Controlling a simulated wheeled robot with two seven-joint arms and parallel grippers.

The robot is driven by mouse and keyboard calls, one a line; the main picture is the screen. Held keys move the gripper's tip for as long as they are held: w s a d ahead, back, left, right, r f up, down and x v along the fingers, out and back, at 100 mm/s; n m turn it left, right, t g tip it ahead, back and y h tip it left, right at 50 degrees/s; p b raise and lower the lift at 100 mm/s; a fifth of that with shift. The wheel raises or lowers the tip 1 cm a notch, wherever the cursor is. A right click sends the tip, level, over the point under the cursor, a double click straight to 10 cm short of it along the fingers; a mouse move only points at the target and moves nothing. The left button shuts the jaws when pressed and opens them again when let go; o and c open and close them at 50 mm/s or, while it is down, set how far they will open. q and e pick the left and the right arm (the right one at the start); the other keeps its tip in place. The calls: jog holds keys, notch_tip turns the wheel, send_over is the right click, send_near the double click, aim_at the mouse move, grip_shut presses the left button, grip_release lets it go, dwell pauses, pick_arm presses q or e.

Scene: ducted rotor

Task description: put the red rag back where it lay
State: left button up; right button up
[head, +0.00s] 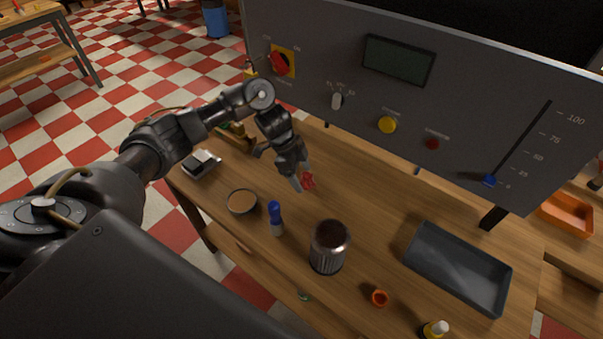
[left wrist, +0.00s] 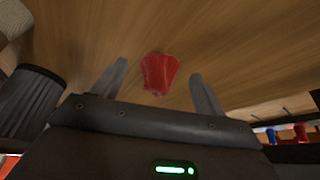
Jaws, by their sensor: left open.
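The red rag (left wrist: 159,73) lies crumpled on the wooden table, beyond and between the fingertips of my left gripper (left wrist: 158,78) in the left wrist view. The jaws are open, with a finger on either side of the rag in the picture. I cannot tell whether the fingers touch it. My right gripper is in neither view.
A grey tray (head: 458,268) stands at the right. The control panel (head: 400,100) rises behind the table. Bare wood lies right of the gripper.

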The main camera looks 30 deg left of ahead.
pick_arm(q)
jog(key=shift+r, duration=0.1)
jog(key=v, duration=1.2)
jog(key=shift+p, duration=0.45)
